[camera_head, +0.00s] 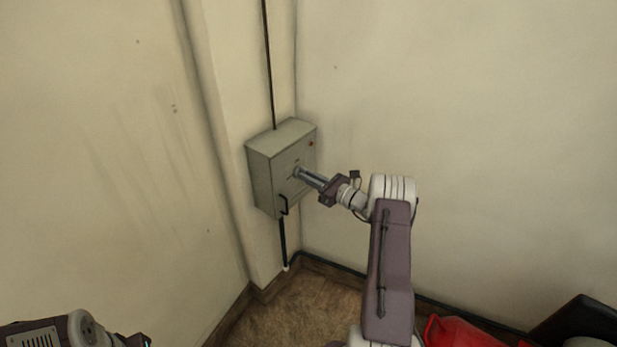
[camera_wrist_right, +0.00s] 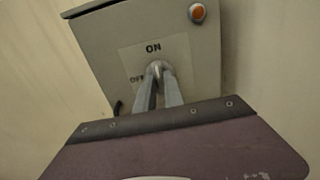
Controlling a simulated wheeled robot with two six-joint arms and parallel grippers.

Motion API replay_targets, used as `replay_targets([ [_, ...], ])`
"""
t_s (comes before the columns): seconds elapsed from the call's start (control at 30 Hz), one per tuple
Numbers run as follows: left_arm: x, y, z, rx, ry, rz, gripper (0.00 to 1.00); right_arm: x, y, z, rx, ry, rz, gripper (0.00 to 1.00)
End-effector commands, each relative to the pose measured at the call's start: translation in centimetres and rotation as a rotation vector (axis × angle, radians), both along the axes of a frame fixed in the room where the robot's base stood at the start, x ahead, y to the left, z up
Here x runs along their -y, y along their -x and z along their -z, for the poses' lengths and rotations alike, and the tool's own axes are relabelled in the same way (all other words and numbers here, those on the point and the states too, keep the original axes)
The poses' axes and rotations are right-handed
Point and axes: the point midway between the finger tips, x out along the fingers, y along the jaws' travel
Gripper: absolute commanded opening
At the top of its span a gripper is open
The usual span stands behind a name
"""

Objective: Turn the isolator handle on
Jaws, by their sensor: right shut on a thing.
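The grey isolator box (camera_head: 262,180) is mounted on the pale wall in the corner; it fills the top of the right wrist view (camera_wrist_right: 205,65). Its label plate reads ON above and OFF to the left. My right gripper (camera_head: 298,172) reaches the front of the box from the right. In the right wrist view its two fingers are shut on the small metal isolator handle (camera_wrist_right: 157,67), just below the word ON. The fingers hide most of the handle, so I cannot tell its exact angle. My left gripper (camera_head: 138,341) is barely in view at the bottom left, away from the box.
An orange-red lamp (camera_wrist_right: 197,12) sits at the upper right of the box front. A black pull handle (camera_head: 284,205) is low on the box. Conduit (camera_head: 268,65) runs above and below it. A red object (camera_head: 465,332) lies at the bottom right.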

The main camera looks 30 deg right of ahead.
Motion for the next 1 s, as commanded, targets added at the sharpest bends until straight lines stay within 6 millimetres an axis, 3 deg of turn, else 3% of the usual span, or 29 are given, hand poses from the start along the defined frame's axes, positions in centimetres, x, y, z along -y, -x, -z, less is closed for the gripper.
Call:
replay_targets([
  [0.37,0.0,0.0,0.0,0.000,0.000,0.000,0.00,0.0,0.0,0.1,-0.005,-0.007,0.000,0.00],
  [0.4,0.0,0.0,0.0,0.000,0.000,0.000,0.00,0.0,0.0,0.1,-0.005,-0.008,0.000,0.18],
  [0.47,0.0,0.0,0.0,0.000,0.000,0.000,0.00,0.0,0.0,0.1,-0.005,-0.007,0.000,0.35],
  [0.8,0.0,0.0,0.0,0.000,0.000,0.000,0.00,0.2,0.3,0.0,-0.003,-0.005,0.001,0.35],
  [1.0,0.0,0.0,-0.3,0.000,0.000,0.000,0.00,1.8,3.9,0.0,-0.004,-0.007,0.005,0.35],
])
